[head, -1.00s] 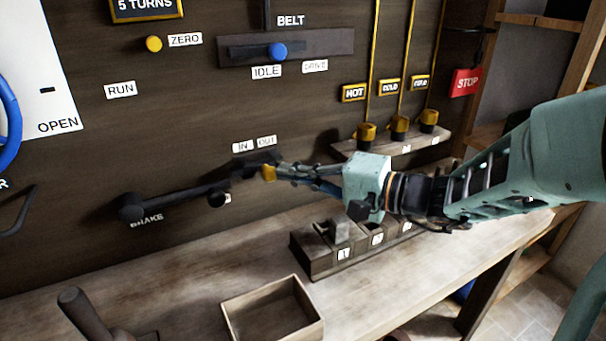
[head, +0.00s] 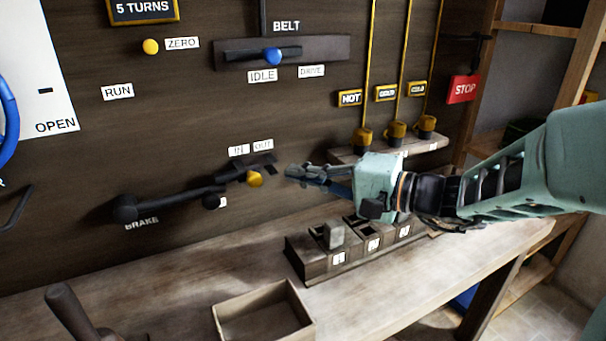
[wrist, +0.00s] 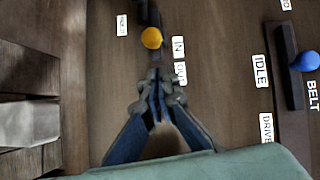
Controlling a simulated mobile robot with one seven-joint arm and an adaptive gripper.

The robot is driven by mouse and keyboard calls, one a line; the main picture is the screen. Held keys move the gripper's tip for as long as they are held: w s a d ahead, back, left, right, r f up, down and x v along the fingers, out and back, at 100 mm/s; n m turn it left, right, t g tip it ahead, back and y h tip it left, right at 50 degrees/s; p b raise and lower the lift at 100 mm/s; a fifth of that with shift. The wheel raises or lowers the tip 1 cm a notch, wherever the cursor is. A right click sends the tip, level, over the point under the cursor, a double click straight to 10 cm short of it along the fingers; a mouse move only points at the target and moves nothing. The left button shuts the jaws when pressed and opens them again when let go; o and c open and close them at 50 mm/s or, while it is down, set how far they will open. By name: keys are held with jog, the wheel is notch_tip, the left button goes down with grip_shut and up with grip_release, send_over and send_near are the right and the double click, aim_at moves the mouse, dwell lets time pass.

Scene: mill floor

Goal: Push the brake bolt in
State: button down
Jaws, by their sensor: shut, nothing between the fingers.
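The brake bolt has a yellow knob (head: 255,180) on a dark housing (head: 232,176) below the IN and OUT labels on the wall panel. The knob sits nearer the IN side in the wrist view (wrist: 151,38). The black brake lever (head: 165,204) runs left from the housing, with its round end above the BRAKE label. My gripper (head: 288,171) is shut and empty, to the right of the knob with a clear gap between them. In the wrist view the closed fingertips (wrist: 160,76) point toward the knob, without touching it.
A row of small bins (head: 345,262) and an open wooden box (head: 290,287) stand on the bench below. The belt lever with a blue knob (head: 272,56) is above. Yellow-capped pulls (head: 362,137) hang to the right over a small shelf.

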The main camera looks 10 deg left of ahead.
jog(key=v, duration=0.9)
jog(key=shift+s+p, duration=0.15)
jog(key=shift+p, duration=0.2)
jog(key=shift+d, duration=0.15)
